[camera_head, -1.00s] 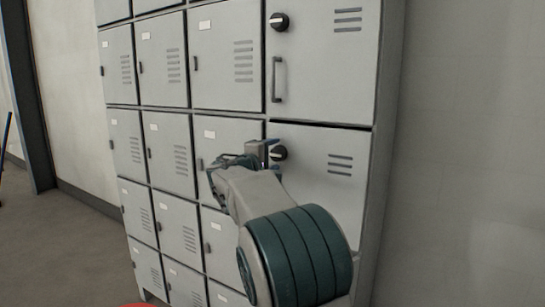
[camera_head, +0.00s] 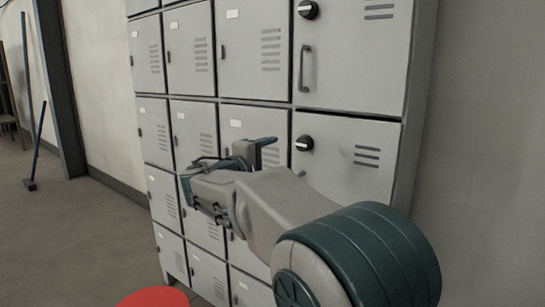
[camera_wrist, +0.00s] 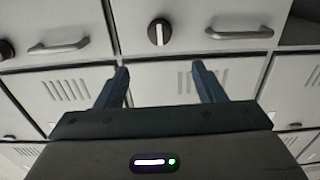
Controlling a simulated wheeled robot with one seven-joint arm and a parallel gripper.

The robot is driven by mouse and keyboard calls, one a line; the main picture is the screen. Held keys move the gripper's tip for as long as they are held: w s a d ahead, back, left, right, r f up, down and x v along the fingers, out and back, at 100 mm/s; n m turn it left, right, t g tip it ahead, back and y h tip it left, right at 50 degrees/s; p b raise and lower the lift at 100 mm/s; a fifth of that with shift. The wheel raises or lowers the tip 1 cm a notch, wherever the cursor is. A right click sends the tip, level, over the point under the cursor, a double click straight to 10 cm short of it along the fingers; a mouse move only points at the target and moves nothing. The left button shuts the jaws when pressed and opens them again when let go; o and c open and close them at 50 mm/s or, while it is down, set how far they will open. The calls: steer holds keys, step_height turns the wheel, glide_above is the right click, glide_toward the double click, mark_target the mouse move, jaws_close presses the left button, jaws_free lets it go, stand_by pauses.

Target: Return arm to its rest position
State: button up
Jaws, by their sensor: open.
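My gripper (camera_head: 262,148) is held out in front of a bank of grey lockers (camera_head: 262,60), left of the lower black knob (camera_head: 304,143). In the wrist view my gripper (camera_wrist: 160,82) has its two blue fingers spread wide with nothing between them. Locker doors lie beyond the fingers, and a knob (camera_wrist: 158,32) shows above the gap. My arm reaches in from the lower right of the head view, bent at the wrist. I cannot tell the exact gap between the fingertips and the doors.
A larger locker door with a handle (camera_head: 305,68) and an upper knob (camera_head: 308,10) is above right. A red round thing (camera_head: 153,298) is at the bottom edge. Open floor (camera_head: 70,240) lies to the left, with a blue-handled broom-like tool (camera_head: 38,145) further back.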

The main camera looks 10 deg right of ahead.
steer(key=s+d+f+m+g+y+p, duration=0.4)
steer(key=s+d+g+p, duration=0.45)
steer(key=s, duration=0.55)
steer(key=s+a+f+m+g+y+p, duration=0.1)
steer(key=s+y+p, duration=0.3)
steer(key=s, duration=0.5)
steer(key=s+a+f+m+y+p, duration=0.2)
steer(key=s+m+y+p, duration=0.2)
steer(key=s+p, duration=0.3)
steer(key=shift+s+a+f+m+g+y, duration=0.3)
steer(key=shift+s+g, duration=0.05)
steer(key=shift+s, duration=1.1)
